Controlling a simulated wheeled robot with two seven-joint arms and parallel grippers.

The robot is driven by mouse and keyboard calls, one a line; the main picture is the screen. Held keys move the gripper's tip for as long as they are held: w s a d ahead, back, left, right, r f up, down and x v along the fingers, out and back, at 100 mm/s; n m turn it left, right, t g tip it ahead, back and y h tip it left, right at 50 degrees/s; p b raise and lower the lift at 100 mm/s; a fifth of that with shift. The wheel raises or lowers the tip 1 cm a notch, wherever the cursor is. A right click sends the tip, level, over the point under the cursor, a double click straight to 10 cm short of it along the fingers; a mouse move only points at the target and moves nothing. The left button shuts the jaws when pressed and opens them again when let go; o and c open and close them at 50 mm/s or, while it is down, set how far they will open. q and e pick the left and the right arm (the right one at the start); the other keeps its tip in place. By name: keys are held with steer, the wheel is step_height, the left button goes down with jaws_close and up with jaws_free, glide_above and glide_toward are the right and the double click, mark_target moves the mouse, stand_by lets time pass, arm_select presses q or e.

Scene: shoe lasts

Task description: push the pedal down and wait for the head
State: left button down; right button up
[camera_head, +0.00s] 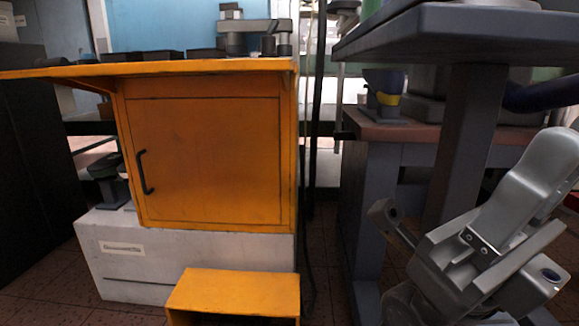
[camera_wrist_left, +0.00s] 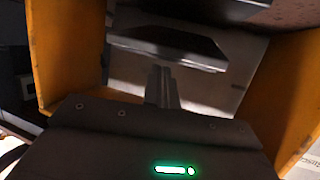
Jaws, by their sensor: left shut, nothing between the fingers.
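A yellow open-fronted box (camera_head: 235,292) stands on the floor before the yellow cabinet in the head view; its inside is hidden there. In the left wrist view, yellow side walls (camera_wrist_left: 62,55) flank a dark flat plate, which looks like the pedal (camera_wrist_left: 170,45). My left gripper (camera_wrist_left: 160,72) is shut and empty, its fingertips at the plate's near edge in the picture; I cannot tell whether they touch it. The left gripper does not show in the head view. A grey machine part (camera_head: 250,38), possibly the head, stands above the cabinet.
The yellow cabinet (camera_head: 205,160) with a black handle rests on a white base (camera_head: 130,262). A grey bench post (camera_head: 455,150) and tabletop stand at the right. A dark cable hangs beside the cabinet. Some floor shows between cabinet and bench.

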arm_select(q)
steer(key=shift+f+b, duration=0.8)
steer(key=shift+f, duration=0.7)
step_height(320, 180, up, 4)
steer(key=p, duration=0.5)
steer(key=shift+r, duration=0.3)
